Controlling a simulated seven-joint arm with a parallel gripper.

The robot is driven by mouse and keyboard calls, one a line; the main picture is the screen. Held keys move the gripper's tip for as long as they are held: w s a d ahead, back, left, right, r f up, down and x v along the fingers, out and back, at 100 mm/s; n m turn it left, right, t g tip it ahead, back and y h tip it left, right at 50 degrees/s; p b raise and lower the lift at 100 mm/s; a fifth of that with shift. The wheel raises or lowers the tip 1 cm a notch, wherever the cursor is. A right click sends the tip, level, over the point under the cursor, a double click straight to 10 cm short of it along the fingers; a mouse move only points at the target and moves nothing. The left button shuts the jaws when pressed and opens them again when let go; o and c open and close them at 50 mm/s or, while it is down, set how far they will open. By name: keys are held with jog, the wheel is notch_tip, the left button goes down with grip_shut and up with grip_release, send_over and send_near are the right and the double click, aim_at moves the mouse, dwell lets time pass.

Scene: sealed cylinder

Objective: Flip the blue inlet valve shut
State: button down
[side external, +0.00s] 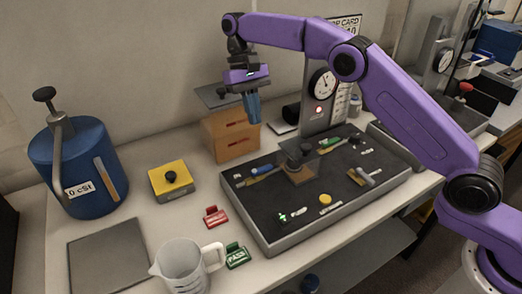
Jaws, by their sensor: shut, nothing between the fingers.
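A dark panel (317,210) with a grey rim lies on the bench. The piece is too small to tell whether the valve is open or shut. My gripper (255,120) points down with its blue fingers shut and empty. It is in the air in front of the cardboard box, above and apart from the panel's far left corner.
A cardboard box (232,142) stands behind the panel. A gauge stand (321,105) rises at the panel's back edge. A fixture (300,168) stands mid-panel. Left are a yellow button box (170,181), blue tank (82,160), jug (183,268), and red (215,217) and green (236,256) tags.

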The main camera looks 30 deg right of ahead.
aim_at(262, 170)
jog(key=shift+f, duration=0.1)
jog(key=shift+x, duration=4.9)
